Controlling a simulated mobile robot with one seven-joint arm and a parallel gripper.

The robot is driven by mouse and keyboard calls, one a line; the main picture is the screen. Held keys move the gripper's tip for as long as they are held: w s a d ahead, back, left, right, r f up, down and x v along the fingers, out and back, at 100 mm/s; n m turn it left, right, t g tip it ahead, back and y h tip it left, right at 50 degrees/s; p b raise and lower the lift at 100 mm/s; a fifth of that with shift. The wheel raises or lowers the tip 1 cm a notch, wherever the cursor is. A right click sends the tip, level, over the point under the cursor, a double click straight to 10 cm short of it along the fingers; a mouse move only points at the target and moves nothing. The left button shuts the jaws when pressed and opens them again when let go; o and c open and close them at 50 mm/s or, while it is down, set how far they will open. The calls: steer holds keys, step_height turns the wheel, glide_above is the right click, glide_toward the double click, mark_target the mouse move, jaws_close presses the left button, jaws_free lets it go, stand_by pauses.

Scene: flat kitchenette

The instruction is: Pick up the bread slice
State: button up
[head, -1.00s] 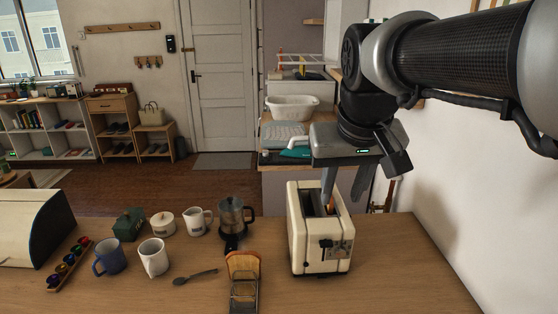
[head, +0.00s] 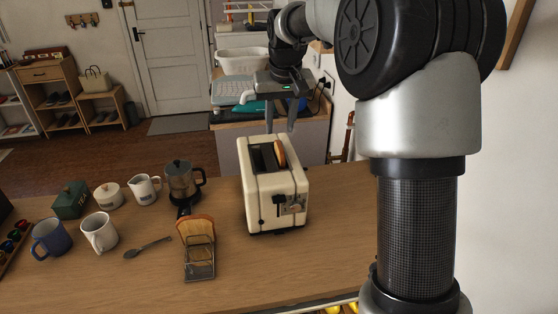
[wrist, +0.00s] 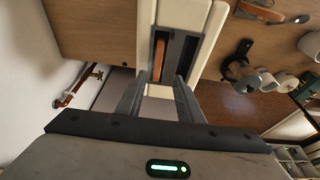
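A bread slice (head: 280,154) stands on edge in one slot of the cream toaster (head: 258,189), its top edge showing. It also shows in the wrist view (wrist: 158,58), in the slot beyond my fingers. A second bread slice (head: 195,229) leans in a wire rack (head: 200,262) in front and left of the toaster. My gripper (head: 281,129) is open and empty, at the toaster's far end in the head view. In the wrist view the fingers (wrist: 160,80) are apart, with nothing between them. The lower part of the slice in the toaster is hidden.
A coffee pot (head: 182,184), a white mug (head: 99,233), a blue mug (head: 50,239) and a spoon (head: 148,247) are left of the toaster. A white wall is on the right. The counter (head: 330,235) right of the toaster is clear.

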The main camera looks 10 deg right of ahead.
mark_target(280, 146)
steer(key=x, duration=0.8)
steer(key=shift+w+d+f, duration=0.2)
steer(key=shift+f, duration=0.15)
steer(key=shift+c, duration=0.6)
jaws_close()
